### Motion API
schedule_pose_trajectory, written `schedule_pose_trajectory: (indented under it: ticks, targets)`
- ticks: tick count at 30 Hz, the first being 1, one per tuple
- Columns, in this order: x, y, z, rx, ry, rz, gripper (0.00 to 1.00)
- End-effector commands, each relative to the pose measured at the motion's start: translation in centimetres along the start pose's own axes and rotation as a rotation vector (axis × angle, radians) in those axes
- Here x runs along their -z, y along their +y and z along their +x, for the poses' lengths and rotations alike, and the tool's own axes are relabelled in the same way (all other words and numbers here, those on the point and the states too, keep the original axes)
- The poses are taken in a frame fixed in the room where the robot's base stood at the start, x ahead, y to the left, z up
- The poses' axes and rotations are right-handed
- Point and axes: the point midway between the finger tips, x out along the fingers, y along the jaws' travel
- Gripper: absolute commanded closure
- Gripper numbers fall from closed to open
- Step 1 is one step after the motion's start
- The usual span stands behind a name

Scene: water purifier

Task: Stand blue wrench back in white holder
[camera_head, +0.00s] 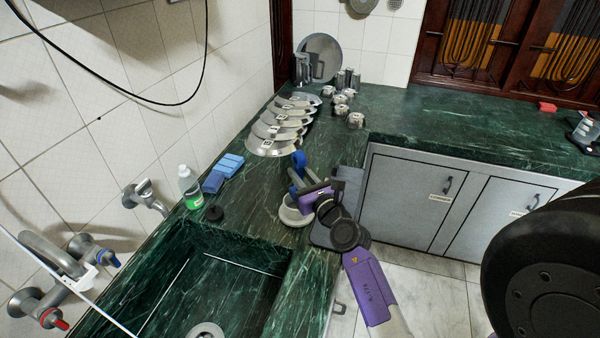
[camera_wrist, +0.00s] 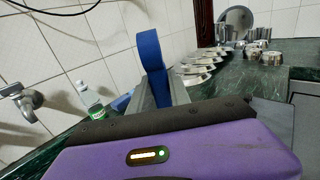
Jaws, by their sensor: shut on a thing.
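The blue wrench (camera_head: 299,162) stands roughly upright between the fingers of my gripper (camera_head: 297,187). My gripper is shut on it. In the wrist view the wrench's upper part (camera_wrist: 151,58) rises above the grey fingers (camera_wrist: 162,92), and its lower part is hidden. The white holder (camera_head: 292,214) sits on the green counter, beneath and slightly left of my gripper, which partly covers it. I cannot tell whether the wrench's lower end is inside the holder or above it.
The sink (camera_head: 190,285) lies in front, with a black round piece (camera_head: 214,213) near its rim. A soap bottle (camera_head: 190,188) and blue sponges (camera_head: 228,166) stand to the left. Several metal lids (camera_head: 270,146) line the counter behind. Cabinets (camera_head: 410,200) are at right.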

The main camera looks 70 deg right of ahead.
Motion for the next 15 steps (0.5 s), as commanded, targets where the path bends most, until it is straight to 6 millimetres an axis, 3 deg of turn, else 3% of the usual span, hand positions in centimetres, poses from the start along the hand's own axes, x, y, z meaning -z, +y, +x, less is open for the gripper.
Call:
schedule_pose_trajectory:
  ticks: [15]
  targets:
    - [4.1, 0.0, 0.0, 0.0, -0.001, 0.0, 1.0]
